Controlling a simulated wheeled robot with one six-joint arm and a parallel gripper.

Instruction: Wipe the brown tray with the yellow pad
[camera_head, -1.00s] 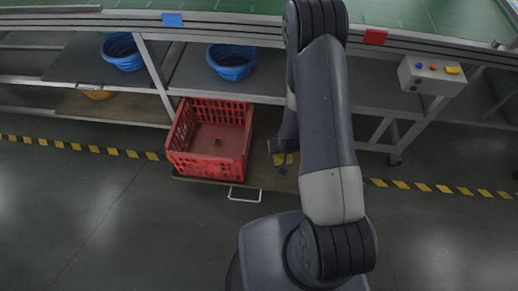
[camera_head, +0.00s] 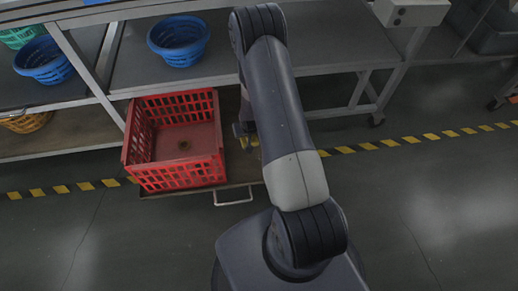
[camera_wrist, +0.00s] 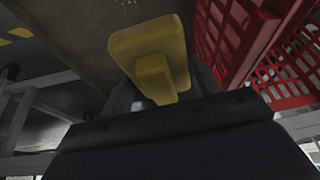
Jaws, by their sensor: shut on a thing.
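The yellow pad (camera_wrist: 148,42) has a block-like grip. My gripper (camera_head: 246,136) is shut on that grip, with the pad at the far side of the fingers in the wrist view. The pad also shows as a small yellow patch in the head view (camera_head: 252,141), partly hidden by my arm. The brown tray (camera_head: 238,172) lies low under and beside the red crate, with a pale handle at its front. In the wrist view the tray (camera_wrist: 82,40) is a dull brown surface with small pale specks near the pad. I cannot tell whether the pad touches it.
Blue baskets (camera_head: 178,40) sit on the shelf behind. A table leg (camera_head: 360,88) stands to the right. The floor in front is clear.

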